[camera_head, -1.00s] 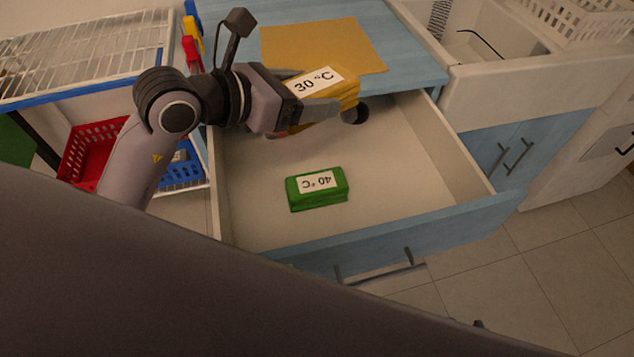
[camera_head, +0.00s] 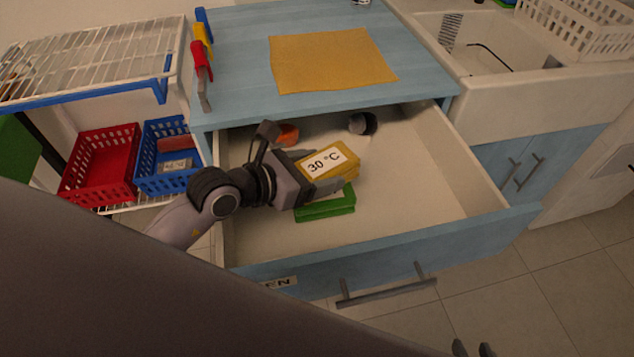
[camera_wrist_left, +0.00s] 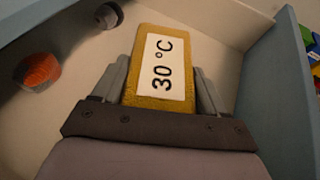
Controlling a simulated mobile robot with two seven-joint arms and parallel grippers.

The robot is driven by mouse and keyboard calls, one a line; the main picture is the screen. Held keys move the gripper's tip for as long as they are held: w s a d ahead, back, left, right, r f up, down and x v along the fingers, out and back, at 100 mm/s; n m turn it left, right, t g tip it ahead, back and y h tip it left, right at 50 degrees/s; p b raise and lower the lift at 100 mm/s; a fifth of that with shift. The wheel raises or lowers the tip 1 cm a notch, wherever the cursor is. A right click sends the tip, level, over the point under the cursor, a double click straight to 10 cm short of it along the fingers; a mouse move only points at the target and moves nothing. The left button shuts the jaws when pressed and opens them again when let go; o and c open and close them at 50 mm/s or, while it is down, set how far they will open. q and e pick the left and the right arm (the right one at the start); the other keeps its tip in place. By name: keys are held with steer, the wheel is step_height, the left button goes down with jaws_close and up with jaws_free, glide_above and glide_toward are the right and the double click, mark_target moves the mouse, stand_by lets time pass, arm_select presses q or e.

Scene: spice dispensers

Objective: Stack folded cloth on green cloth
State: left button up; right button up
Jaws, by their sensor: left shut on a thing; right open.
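My left gripper (camera_head: 325,174) is shut on the yellow folded cloth (camera_head: 340,172), labelled "30 °C", inside the open drawer. The yellow folded cloth also shows between the fingers in the left wrist view (camera_wrist_left: 163,72). The green cloth (camera_head: 326,207) lies on the drawer floor, partly hidden by the left gripper and the yellow cloth. I cannot tell whether the two cloths touch. The green cloth is not visible in the left wrist view. The fingertips of my right gripper (camera_head: 473,349) show at the bottom edge, apart and empty.
The drawer (camera_head: 420,185) also holds an orange item (camera_head: 287,134) and a dark round item (camera_head: 362,123) at the back. A flat yellow cloth (camera_head: 332,60) lies on the blue counter above. Red (camera_head: 100,165) and blue baskets (camera_head: 160,175) stand left. The drawer's right side is clear.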

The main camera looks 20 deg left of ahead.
arm_select(q)
steer(key=shift+f, duration=1.7)
steer(key=shift+f+b, duration=0.15)
steer(key=shift+b, duration=0.15)
steer(key=o, duration=1.1)
steer(key=shift+r, duration=0.2)
steer(key=shift+s+a, duration=0.2)
steer(key=shift+s, duration=0.05)
steer(key=v, duration=1.1)
steer(key=shift+s+r, duration=0.1)
steer(key=shift+r, duration=0.1)
